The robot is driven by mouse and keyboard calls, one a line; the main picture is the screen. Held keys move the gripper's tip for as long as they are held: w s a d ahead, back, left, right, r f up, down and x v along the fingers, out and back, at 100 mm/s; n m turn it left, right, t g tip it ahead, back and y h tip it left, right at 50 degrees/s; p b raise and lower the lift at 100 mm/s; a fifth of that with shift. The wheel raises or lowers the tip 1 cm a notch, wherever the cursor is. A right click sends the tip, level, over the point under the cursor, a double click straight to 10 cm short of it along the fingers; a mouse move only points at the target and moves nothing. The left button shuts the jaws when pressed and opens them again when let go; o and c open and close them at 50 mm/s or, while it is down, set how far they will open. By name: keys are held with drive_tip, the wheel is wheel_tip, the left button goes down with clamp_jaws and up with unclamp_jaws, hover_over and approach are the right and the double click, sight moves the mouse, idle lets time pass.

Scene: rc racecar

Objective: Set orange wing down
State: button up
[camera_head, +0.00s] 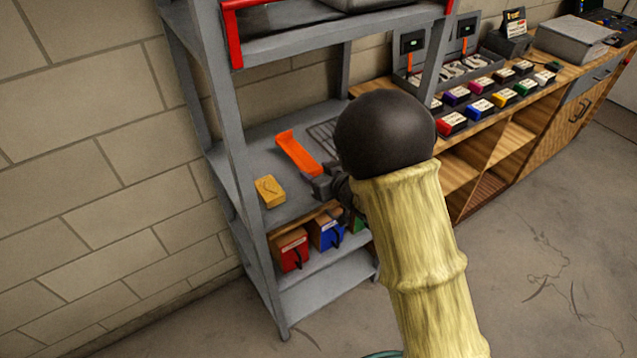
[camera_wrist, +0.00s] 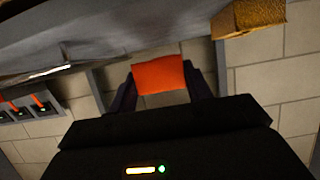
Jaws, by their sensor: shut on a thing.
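The orange wing (camera_head: 297,152) is a long flat piece just over the middle shelf (camera_head: 249,153) of the grey rack in the head view. My gripper (camera_head: 322,184) is at the wing's near end, partly hidden behind my arm. In the wrist view the wing (camera_wrist: 159,75) sits between the two dark fingers of my gripper (camera_wrist: 161,88), which are shut on it. I cannot tell whether the wing's far end touches the shelf.
A yellow block (camera_head: 270,191) lies on the shelf left of my gripper; it also shows in the wrist view (camera_wrist: 248,17). A dark wire grid (camera_head: 325,138) lies right of the wing. Red (camera_head: 291,250) and blue (camera_head: 327,231) boxes stand on the shelf below. Grey rack posts frame the shelf.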

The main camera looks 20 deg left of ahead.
wheel_tip(320, 180, down, 4)
drive_tip(key=shift+f, duration=0.1)
drive_tip(key=o, duration=0.9)
drive_tip(key=shift+o, duration=0.2)
drive_tip(key=v, duration=1.2)
drive_tip(key=shift+b, duration=0.45)
